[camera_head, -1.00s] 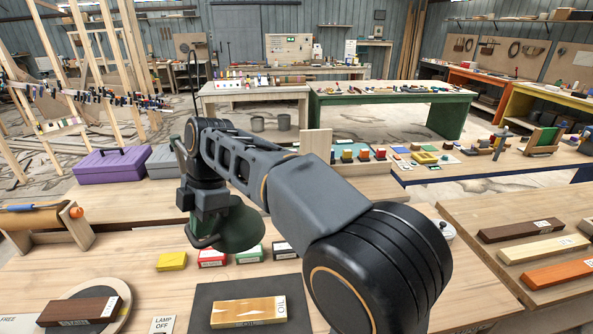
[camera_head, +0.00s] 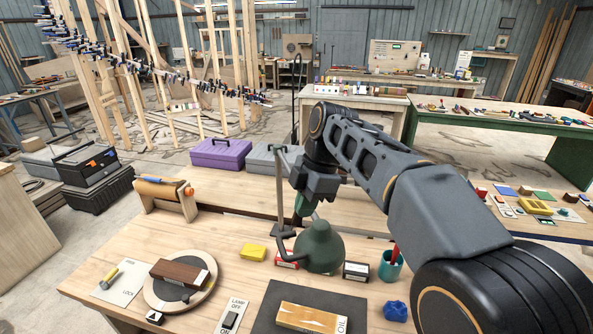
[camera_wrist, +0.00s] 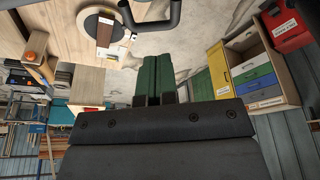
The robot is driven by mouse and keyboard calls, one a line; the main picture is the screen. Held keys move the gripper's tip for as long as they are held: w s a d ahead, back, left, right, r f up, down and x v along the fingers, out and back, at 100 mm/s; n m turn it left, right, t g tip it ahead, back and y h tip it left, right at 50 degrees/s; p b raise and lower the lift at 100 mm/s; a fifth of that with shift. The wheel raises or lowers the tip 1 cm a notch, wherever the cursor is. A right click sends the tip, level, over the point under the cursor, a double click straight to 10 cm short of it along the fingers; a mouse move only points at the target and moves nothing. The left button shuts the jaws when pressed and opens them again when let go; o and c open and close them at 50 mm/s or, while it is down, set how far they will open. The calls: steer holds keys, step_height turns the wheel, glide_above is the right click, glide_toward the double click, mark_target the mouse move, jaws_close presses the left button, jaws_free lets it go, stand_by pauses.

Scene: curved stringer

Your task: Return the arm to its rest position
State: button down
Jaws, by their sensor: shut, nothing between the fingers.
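My arm (camera_head: 440,205) reaches from the lower right of the head view toward the middle. It is raised over the wooden bench (camera_head: 225,255), and its wrist end is above and behind a green desk lamp (camera_head: 320,245). No object is held.
On the bench are a brown block on a round disc (camera_head: 180,275), a yellow block (camera_head: 253,252), a tan oil block (camera_head: 308,316), a teal cup (camera_head: 391,264) and a blue lump (camera_head: 396,310). A purple toolbox (camera_head: 220,153) stands behind.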

steer(key=s+d+f+m+t+h+b, duration=0.1)
steer(key=s+d+f+m+t, duration=0.2)
steer(key=s+d+f+m, duration=0.3)
steer(key=s+d+f+m+t+h+b, duration=0.2)
steer(key=s+d+f+m, duration=0.4)
steer(key=m, duration=1)
steer(key=shift+s+d+f+m+t, duration=0.25)
steer(key=shift+d+f+m+t, duration=0.2)
steer(key=shift+d+f, duration=0.45)
steer(key=shift+d+r, duration=0.1)
steer(key=shift+d, duration=0.05)
